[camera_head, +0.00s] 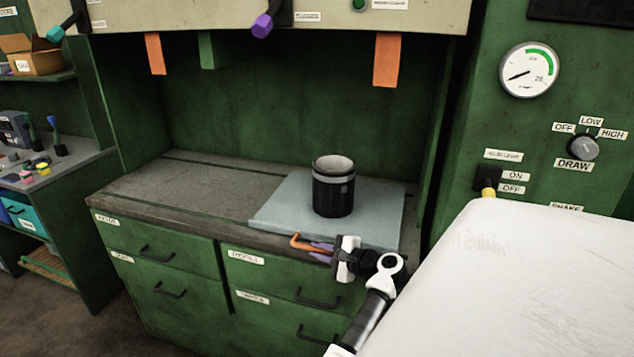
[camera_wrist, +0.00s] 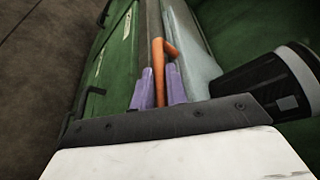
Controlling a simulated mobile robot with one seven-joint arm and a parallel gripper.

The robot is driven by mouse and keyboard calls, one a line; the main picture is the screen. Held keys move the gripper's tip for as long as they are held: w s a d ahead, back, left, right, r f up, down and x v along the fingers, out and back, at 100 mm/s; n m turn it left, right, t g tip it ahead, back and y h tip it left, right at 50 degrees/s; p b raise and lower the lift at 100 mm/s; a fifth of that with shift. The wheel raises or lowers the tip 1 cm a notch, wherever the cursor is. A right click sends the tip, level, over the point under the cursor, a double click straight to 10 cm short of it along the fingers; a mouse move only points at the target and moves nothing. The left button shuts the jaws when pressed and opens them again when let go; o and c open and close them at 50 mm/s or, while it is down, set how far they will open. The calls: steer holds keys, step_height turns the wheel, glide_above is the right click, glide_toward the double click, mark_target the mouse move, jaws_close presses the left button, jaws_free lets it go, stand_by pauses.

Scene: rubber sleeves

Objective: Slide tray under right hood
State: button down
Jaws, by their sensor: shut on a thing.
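A flat blue-grey tray (camera_head: 385,222) lies on the right part of the hood's counter, its front edge near the counter's front. It carries an upright black canister (camera_head: 333,195) with a grey band and an open-looking top. My gripper (camera_head: 322,247), with purple fingertips, is shut on the tray's orange handle (camera_head: 303,243) at the front edge. In the wrist view, the purple fingers sit either side of the orange handle (camera_wrist: 158,65), with the tray (camera_wrist: 190,45) beyond and the canister (camera_wrist: 265,90) at right. The hood's cream front (camera_head: 200,18) overhangs the counter.
Orange strips (camera_head: 388,60) and a green strip (camera_head: 208,50) hang from the hood's front. The counter (camera_head: 180,190) left of the tray is clear. Drawers (camera_head: 290,285) are below it. A gauge and switch panel (camera_head: 528,70) stands at right. A left bench (camera_head: 50,170) holds small items.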

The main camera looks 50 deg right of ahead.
steer(key=shift+s+d+f, duration=0.1)
steer(key=shift+s+f, duration=0.05)
steer(key=shift+s, duration=0.1)
steer(key=c, duration=1.5)
jaws_free()
steer(key=shift+s, duration=0.1)
steer(key=shift+o, duration=0.5)
steer(key=b+v, duration=0.3)
steer(key=v, duration=1)
steer(key=shift+s, duration=0.35)
